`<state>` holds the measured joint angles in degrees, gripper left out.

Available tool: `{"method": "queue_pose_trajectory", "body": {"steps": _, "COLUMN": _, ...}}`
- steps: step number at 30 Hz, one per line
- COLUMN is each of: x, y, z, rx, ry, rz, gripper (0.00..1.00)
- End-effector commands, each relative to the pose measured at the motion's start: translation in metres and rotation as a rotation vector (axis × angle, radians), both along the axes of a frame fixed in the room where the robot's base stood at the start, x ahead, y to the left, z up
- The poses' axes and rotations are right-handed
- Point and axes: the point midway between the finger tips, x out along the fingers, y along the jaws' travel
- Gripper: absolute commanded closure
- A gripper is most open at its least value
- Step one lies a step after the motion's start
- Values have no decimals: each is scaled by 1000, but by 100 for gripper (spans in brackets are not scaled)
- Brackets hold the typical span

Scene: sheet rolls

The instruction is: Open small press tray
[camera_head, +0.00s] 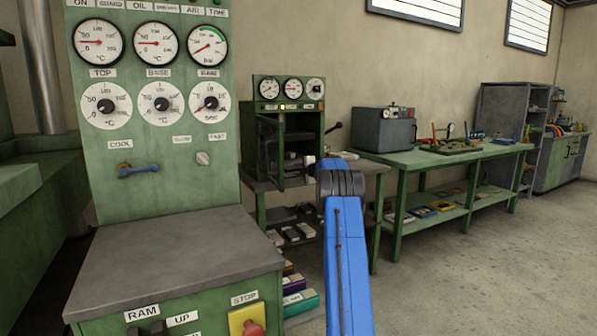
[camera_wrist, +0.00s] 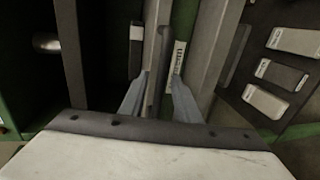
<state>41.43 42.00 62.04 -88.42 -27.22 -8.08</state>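The small press (camera_head: 288,108) is a green cabinet with three gauges on a bench, its front door (camera_head: 270,150) standing open. My blue arm reaches to its front, and the wrist hides part of the opening. In the wrist view, my gripper (camera_wrist: 161,76) has its two grey fingers apart. A dark grey bar (camera_wrist: 158,70), seemingly a handle, lies between them with visible gaps, so the grip is not closed on it. A white label (camera_wrist: 175,62) with lettering I cannot read clearly sits just right of the bar. The tray cannot be told apart surely.
A large green press panel (camera_head: 155,150) with a grey top (camera_head: 175,255) stands close at left. Grey labelled blocks (camera_wrist: 282,75) lie on a shelf below the small press. A green workbench (camera_head: 430,158) with a grey box (camera_head: 384,130) is at right. Floor (camera_head: 470,270) at right is clear.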

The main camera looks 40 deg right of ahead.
Motion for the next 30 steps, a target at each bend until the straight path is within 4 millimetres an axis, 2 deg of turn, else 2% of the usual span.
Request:
{"method": "queue_pose_trajectory", "body": {"steps": 5, "x": 0, "y": 0, "z": 0, "rx": 0, "ry": 0, "rz": 0, "gripper": 70}}
{"method": "queue_pose_trajectory", "body": {"steps": 7, "x": 0, "y": 0, "z": 0, "rx": 0, "ry": 0, "rz": 0, "gripper": 82}}
{"method": "queue_pose_trajectory", "body": {"steps": 9, "x": 0, "y": 0, "z": 0, "rx": 0, "ry": 0, "rz": 0, "gripper": 99}}
{"method": "queue_pose_trajectory", "body": {"steps": 20, "x": -7, "y": 1, "z": 0, "rx": 2, "ry": 1, "rz": 0, "gripper": 100}}
{"method": "queue_pose_trajectory", "body": {"steps": 26, "x": -34, "y": 8, "z": 0, "rx": 3, "ry": 1, "rz": -2, "gripper": 100}}
{"method": "queue_pose_trajectory", "body": {"steps": 30, "x": -65, "y": 15, "z": -1, "rx": 4, "ry": 2, "rz": -2, "gripper": 100}}
